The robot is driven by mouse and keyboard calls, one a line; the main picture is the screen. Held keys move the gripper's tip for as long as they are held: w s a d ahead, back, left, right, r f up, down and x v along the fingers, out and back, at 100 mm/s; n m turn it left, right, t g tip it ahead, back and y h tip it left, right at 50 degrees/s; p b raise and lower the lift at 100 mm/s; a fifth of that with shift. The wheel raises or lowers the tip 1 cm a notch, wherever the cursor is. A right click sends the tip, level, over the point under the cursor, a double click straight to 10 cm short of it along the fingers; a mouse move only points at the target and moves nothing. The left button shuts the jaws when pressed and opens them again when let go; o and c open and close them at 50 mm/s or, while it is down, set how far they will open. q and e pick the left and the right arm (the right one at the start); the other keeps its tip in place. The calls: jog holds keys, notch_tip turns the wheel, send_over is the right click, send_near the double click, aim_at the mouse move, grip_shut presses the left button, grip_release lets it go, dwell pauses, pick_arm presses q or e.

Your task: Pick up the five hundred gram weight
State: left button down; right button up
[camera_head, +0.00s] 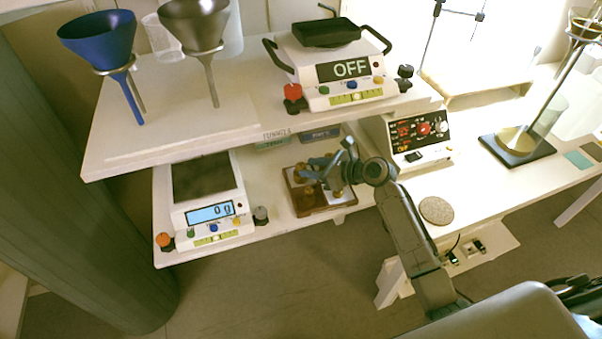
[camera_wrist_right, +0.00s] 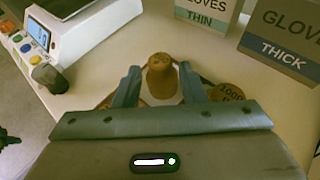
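A wooden tray (camera_head: 312,209) with several brass weights sits on the lower shelf, right of the scale. My right gripper (camera_head: 340,168) reaches over the tray from the right. In the right wrist view, a brass weight (camera_wrist_right: 161,76) with a knob stands between the two fingers of my right gripper (camera_wrist_right: 160,80). The fingers are open, with a gap on each side of the weight. Its marking is not readable, so I cannot tell whether it is the five hundred gram one. Another brass weight (camera_wrist_right: 227,92) with partly legible lettering lies right of the right finger. My left gripper is not in view.
A scale (camera_head: 209,200) reading 0 g stands left of the tray. Glove boxes marked thin (camera_wrist_right: 205,14) and thick (camera_wrist_right: 283,38) stand behind. The upper shelf (camera_head: 130,165) overhangs, holding funnels and a device marked OFF (camera_head: 345,75). A control box (camera_head: 420,133) is at right.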

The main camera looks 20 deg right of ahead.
jog(key=shift+x, duration=1)
jog(key=shift+s+d, duration=0.1)
jog(key=shift+c, duration=0.3)
jog(key=shift+r, duration=0.1)
grip_shut()
